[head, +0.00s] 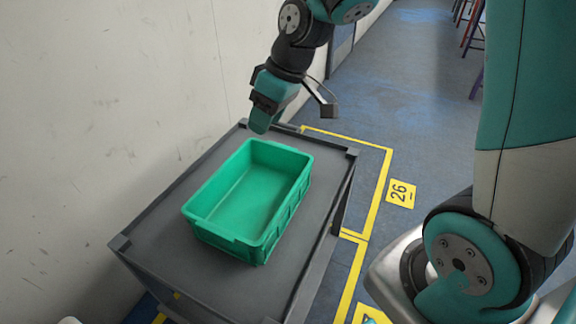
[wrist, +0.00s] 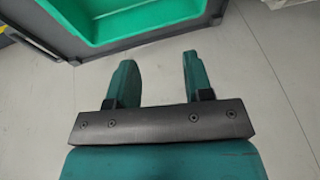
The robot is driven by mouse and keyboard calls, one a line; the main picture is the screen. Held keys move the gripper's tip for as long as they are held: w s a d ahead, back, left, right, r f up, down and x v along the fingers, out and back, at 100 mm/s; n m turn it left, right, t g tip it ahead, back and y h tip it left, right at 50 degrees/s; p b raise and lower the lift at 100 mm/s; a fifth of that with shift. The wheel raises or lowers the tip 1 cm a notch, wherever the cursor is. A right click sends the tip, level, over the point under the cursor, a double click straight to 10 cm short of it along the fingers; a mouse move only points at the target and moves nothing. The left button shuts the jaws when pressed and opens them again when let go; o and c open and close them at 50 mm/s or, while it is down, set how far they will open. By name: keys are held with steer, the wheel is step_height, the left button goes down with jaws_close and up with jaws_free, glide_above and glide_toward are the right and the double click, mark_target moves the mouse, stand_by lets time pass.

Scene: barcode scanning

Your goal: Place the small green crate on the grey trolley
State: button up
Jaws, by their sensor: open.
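The small green crate (head: 248,197) stands upright and empty on top of the grey trolley (head: 150,236). Its base rests on the trolley's flat top, inside the raised corners. In the wrist view part of the crate (wrist: 128,32) and the trolley's edge (wrist: 135,42) show at the top left. My gripper (head: 262,124) is above the trolley's far end, beyond the crate and apart from it. In the wrist view my gripper (wrist: 158,62) has its two fingers spread with nothing between them.
A pale wall (head: 100,110) runs along the trolley's left side. Yellow floor tape (head: 382,175) and a yellow marker reading 26 (head: 400,193) lie on the blue floor to the right. Stools (head: 472,30) stand far off at the top right.

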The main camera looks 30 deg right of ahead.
steer(key=s+a+r+g, duration=0.1)
steer(key=s+a, duration=0.3)
steer(key=s, duration=0.6)
steer(key=s+a+r+g, duration=0.1)
steer(key=s+a+r, duration=0.2)
steer(key=s, duration=0.7)
steer(key=shift+s+a+r, duration=0.2)
steer(key=shift+a+r, duration=0.15)
steer(key=shift+r, duration=0.35)
steer(key=shift+r, duration=0.1)
step_height(320, 180, up, 11)
steer(key=p, duration=1.1)
